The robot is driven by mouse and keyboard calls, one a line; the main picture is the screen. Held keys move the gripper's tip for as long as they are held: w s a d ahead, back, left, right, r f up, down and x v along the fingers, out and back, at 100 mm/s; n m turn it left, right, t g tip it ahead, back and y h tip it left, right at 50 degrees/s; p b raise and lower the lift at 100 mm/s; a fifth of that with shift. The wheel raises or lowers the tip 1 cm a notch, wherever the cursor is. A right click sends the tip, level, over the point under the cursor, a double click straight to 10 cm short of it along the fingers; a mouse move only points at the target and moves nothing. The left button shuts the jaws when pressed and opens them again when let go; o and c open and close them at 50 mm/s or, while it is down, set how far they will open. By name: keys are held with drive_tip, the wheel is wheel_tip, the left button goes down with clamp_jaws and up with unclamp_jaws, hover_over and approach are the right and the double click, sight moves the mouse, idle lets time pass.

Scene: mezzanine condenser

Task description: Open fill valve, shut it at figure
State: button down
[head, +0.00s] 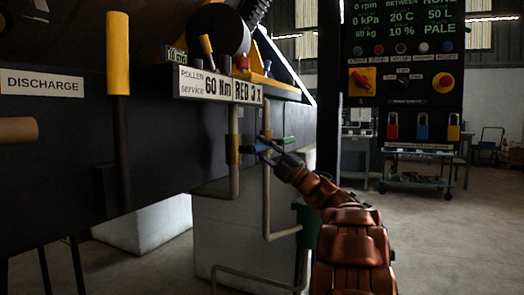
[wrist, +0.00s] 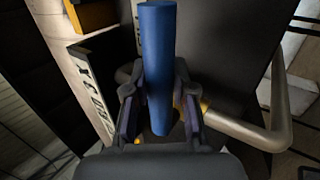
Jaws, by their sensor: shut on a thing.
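In the wrist view the blue handle (wrist: 158,45) runs lengthwise between the two fingers of my gripper (wrist: 158,98). A green handle (head: 287,140) on a second pipe is just behind. No label naming the fill valve is readable. The display (head: 402,17) at the upper right reads 0 rpm, 0 kPa, 60 kg, 20 C, 10 %, 50 L and PALE, partly cut off.
Grey pipes (head: 267,200) run down close to my gripper. A control panel (head: 405,85) with buttons and coloured padlocks stands at right. A trolley (head: 417,165) stands behind; floor at right is open.

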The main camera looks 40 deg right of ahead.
drive_tip(key=shift+r, duration=0.1)
drive_tip(key=c, duration=0.9)
unclamp_jaws()
drive_tip(key=v, duration=1.2)
